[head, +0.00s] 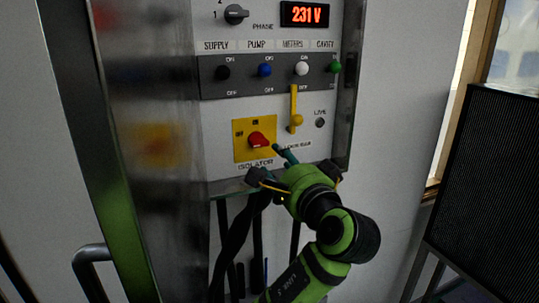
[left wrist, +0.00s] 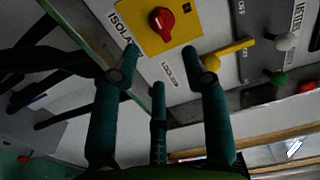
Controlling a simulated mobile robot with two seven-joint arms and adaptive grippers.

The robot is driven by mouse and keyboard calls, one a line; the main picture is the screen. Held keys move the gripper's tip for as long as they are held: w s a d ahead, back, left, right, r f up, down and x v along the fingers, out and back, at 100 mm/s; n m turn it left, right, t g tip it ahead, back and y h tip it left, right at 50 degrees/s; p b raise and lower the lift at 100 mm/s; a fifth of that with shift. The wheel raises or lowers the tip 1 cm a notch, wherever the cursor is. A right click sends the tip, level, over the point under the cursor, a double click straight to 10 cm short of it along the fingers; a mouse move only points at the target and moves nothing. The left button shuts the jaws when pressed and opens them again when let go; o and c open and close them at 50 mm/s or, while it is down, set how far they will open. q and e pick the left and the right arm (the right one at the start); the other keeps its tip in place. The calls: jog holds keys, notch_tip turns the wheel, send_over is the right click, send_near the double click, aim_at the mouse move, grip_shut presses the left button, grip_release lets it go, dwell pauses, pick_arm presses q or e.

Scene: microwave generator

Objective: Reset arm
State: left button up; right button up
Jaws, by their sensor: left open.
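My left gripper (head: 276,166) is in front of the lower part of the control panel, just below and right of the isolator's red knob (head: 258,139) on its yellow plate (head: 241,151). In the left wrist view, the gripper (left wrist: 160,72) has its teal fingers spread, with nothing between them. The red knob (left wrist: 162,20) shows beyond the fingertips, apart from them. The yellow lock bar (head: 294,110) hangs on the panel above and right of the gripper; it also shows in the left wrist view (left wrist: 230,48). My right gripper is in neither view.
Black, blue, white and green knobs (head: 265,70) line the dark strip above. A phase selector (head: 236,14) and a red "231 V" display (head: 305,15) are at the top. Dark cables (head: 240,235) hang below the panel. A dark ribbed panel (head: 485,180) stands at right.

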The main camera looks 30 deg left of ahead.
pick_arm(q)
jog(key=v, duration=0.2)
jog(key=shift+s+d, duration=0.3)
dwell(0.3)
